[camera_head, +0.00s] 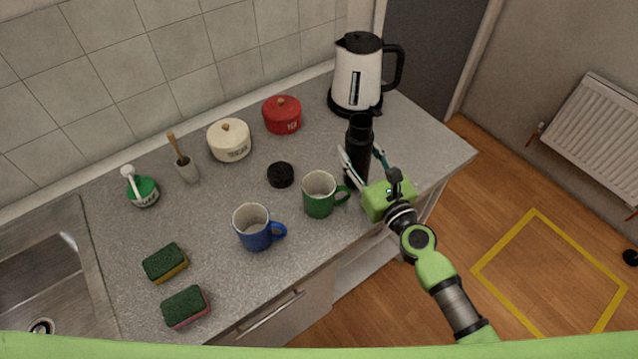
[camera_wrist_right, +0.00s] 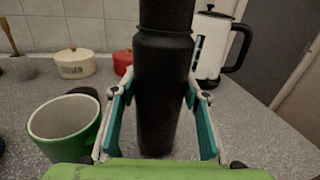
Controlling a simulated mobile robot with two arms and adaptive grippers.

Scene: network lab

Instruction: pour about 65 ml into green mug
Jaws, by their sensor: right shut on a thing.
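A green mug (camera_head: 319,195) stands upright on the grey worktop, and it also shows at the left in the right wrist view (camera_wrist_right: 68,128). A black bottle (camera_head: 357,150) stands upright just right of and behind the mug. My right gripper (camera_head: 364,160) is shut on the black bottle, with its fingers on either side; the bottle fills the middle of the right wrist view (camera_wrist_right: 162,85). The bottle's top looks open, and a black cap (camera_head: 280,175) lies on the worktop left of the bottle. The mug's inside looks pale and empty. My left gripper is not in view.
A blue mug (camera_head: 253,228) stands left of the green mug. A white and black kettle (camera_head: 357,75) stands behind the bottle. A red pot (camera_head: 282,115) and a cream pot (camera_head: 229,141) stand near the wall. Two sponges (camera_head: 165,263) lie near the sink (camera_head: 82,240).

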